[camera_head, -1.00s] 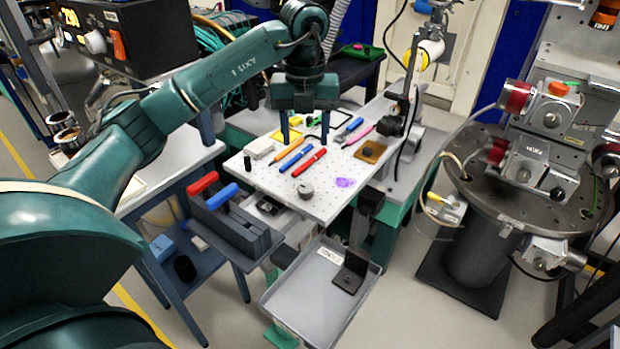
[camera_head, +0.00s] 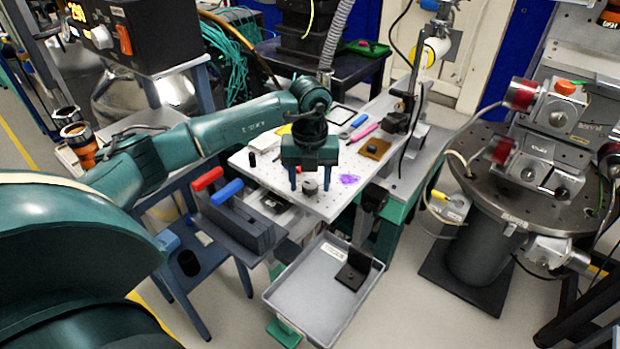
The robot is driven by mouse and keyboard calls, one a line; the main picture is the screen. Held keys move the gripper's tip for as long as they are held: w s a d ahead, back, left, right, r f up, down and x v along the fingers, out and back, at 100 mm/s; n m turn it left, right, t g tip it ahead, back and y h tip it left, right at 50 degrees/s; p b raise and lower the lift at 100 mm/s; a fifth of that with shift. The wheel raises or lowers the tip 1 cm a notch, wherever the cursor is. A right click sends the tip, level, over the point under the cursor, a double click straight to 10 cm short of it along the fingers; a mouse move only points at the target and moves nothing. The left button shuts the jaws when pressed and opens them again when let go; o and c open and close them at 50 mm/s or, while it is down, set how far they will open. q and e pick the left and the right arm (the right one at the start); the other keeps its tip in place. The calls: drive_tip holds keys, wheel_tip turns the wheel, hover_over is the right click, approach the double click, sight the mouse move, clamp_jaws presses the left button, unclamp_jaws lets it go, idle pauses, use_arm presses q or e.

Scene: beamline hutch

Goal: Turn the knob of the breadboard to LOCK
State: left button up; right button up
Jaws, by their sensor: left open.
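The breadboard (camera_head: 286,194) is a pale perforated plate in the middle of the view. Its knob (camera_head: 310,187) is a small grey round piece near the front edge. My left gripper (camera_head: 310,187) points down over the board and is open. Its two blue fingers appear one on each side of the knob; whether they touch it I cannot tell. The knob's marking cannot be read. My right gripper is not in view.
On the board are a purple patch (camera_head: 348,179), a pink pen (camera_head: 362,133) and a brown block (camera_head: 375,148). A rack with red and blue handles (camera_head: 238,220) stands front left. A grey tray (camera_head: 290,295) lies in front. A round instrument table (camera_head: 490,190) stands right.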

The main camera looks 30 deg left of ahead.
use_arm(q)
drive_tip(key=shift+c, duration=0.2)
drive_tip(key=c, duration=0.9)
drive_tip(key=shift+c, duration=0.2)
